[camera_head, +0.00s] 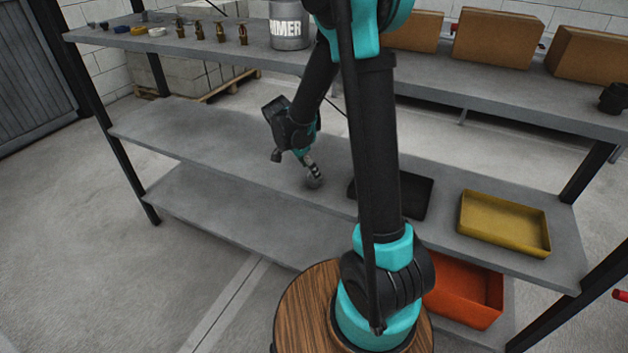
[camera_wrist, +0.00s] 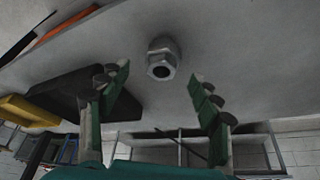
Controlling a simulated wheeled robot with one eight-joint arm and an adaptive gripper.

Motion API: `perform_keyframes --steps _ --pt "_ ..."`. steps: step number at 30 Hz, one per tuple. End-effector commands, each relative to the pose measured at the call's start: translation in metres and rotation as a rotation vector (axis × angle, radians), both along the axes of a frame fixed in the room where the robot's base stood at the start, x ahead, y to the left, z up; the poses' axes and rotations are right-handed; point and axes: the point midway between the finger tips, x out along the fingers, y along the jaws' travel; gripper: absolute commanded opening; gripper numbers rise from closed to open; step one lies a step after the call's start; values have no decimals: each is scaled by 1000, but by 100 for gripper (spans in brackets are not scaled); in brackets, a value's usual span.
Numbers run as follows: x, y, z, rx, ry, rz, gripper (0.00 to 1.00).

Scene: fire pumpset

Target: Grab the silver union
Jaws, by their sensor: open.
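The silver union (camera_wrist: 163,58) is a grey metal fitting with a hexagonal end and a round opening. In the wrist view it sits on the grey shelf, just beyond and between my two fingers. In the head view the union (camera_head: 314,180) shows on the middle shelf, right at the tip of my gripper (camera_head: 309,166). In the wrist view my gripper (camera_wrist: 160,88) is open, with green and dark fingers spread wide to either side. Nothing is between the fingertips, and the union appears apart from both. My arm hides part of the shelf in the head view.
On the middle shelf (camera_head: 230,153), a black tray (camera_head: 416,196) and a yellow tray (camera_head: 505,224) lie to the right. An orange bin (camera_head: 466,290) is below. The top shelf holds brass fittings (camera_head: 220,33), a primer can (camera_head: 289,25) and cardboard boxes (camera_head: 497,38). The middle shelf's left side is clear.

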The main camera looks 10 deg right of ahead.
Motion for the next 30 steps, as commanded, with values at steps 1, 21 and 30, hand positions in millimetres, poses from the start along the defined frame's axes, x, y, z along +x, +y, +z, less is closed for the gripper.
perform_keyframes --steps 1,21,30 --pt "2 -3 -6 0 -1 -2 64" --pt "8 -16 -39 0 -1 0 54" --pt "8 -16 -39 0 0 0 17"
